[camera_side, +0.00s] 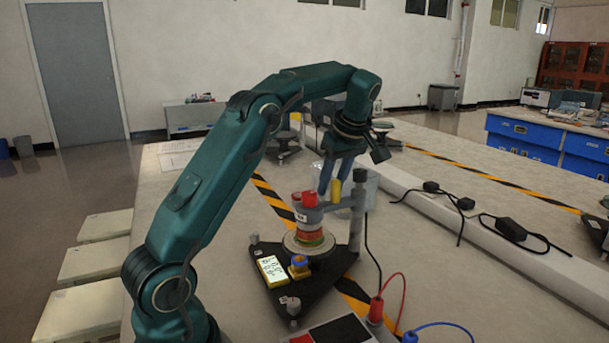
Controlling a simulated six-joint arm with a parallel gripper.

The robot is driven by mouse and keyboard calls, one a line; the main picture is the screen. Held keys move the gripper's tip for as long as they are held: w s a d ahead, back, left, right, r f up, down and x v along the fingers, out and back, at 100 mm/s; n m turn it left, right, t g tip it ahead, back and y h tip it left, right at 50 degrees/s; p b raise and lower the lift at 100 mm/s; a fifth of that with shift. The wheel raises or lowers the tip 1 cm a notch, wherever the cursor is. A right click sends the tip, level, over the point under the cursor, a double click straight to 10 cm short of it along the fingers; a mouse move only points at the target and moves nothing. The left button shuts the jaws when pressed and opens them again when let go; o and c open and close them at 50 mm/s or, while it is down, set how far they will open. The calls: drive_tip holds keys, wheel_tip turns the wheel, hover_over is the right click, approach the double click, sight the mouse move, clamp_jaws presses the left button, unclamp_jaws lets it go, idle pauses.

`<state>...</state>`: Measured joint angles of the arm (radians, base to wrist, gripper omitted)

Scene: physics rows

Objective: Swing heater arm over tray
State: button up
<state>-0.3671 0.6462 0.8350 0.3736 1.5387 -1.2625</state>
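The heater arm (345,203) is a grey bar reaching left from an upright post (357,225) to a grey head with red parts on top (309,199). The head is over or very near the round tray (322,251), where red and green layers show below it. A yellow peg (335,191) stands up from the bar. My gripper (333,184) points down at the peg, with its two blue fingers on either side of it. The fingers are apart, but whether they press on the peg cannot be told.
Red, blue and black leads lie at the front right. A clear container stands behind the post. A pale raised strip (480,235) with black adapters runs along the right.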

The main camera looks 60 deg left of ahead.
drive_tip(key=w+a+m+t+h, duration=0.1)
drive_tip(key=w+a+m+t, duration=0.25)
drive_tip(key=m, duration=0.65)
drive_tip(key=d+r+m+t+y, duration=0.1)
drive_tip(key=d+r+m+y, duration=0.25)
drive_tip(key=r+m, duration=0.5)
drive_tip(key=s+d+f+m+t+h, duration=0.1)
drive_tip(key=s+d+m+h, duration=0.15)
drive_tip(key=s+d, duration=0.45)
drive_tip(key=s+d+f+n+h, duration=0.1)
drive_tip(key=s+d+f+h, duration=0.1)
drive_tip(key=s+d+f, duration=0.2)
drive_tip(key=s+d+f+n+h, duration=0.1)
drive_tip(key=s+d+f, duration=0.3)
drive_tip(key=s+d, duration=0.6)
drive_tip(key=shift+f+h, duration=0.4)
drive_tip(key=shift+h, duration=0.4)
idle(0.6)
